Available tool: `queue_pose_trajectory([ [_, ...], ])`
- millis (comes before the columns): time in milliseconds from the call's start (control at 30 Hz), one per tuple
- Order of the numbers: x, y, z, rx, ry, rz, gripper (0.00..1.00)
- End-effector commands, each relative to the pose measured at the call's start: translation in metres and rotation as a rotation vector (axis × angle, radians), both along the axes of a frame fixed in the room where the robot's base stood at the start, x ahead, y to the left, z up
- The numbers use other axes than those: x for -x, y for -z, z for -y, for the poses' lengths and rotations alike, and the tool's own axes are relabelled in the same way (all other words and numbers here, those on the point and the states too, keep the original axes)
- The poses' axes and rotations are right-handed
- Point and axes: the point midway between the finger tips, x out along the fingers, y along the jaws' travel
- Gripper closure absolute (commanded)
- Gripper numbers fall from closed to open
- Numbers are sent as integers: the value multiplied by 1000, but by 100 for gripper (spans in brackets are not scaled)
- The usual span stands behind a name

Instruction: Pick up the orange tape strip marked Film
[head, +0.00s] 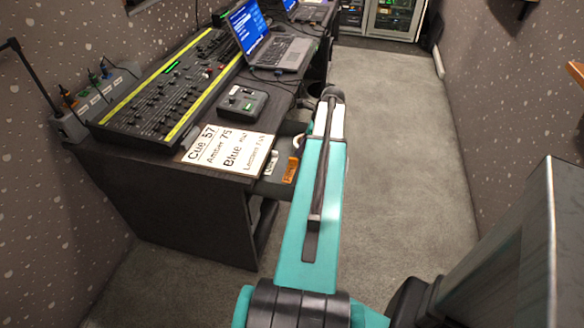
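An orange strip (291,170) lies on a low grey surface just beyond the near edge of the desk, close to the left side of my arm. It has dark lettering that is too small to read for certain. A small white strip (271,163) lies to its left. My teal arm link reaches forward from the bottom of the head view to a dark rounded joint. My gripper does not show; it may be hidden beyond the arm.
A dark desk (170,205) on the left bears a lighting console (170,90), a laptop (270,50), a small black control box (242,101) and a cue sign (226,148). Carpet (400,170) is clear to the right. A grey panel (520,250) stands at lower right.

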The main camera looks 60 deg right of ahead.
Motion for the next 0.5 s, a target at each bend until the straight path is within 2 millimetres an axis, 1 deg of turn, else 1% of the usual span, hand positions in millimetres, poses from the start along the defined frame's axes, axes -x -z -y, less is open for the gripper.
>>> queue_pose_trajectory([
  [33,-2,6,-1,-2,-1,-1,69],
  [100,-4,11,-2,-2,-1,-1,69],
  [200,-6,15,-2,0,0,0,69],
  [500,-6,16,-2,0,1,0,69],
])
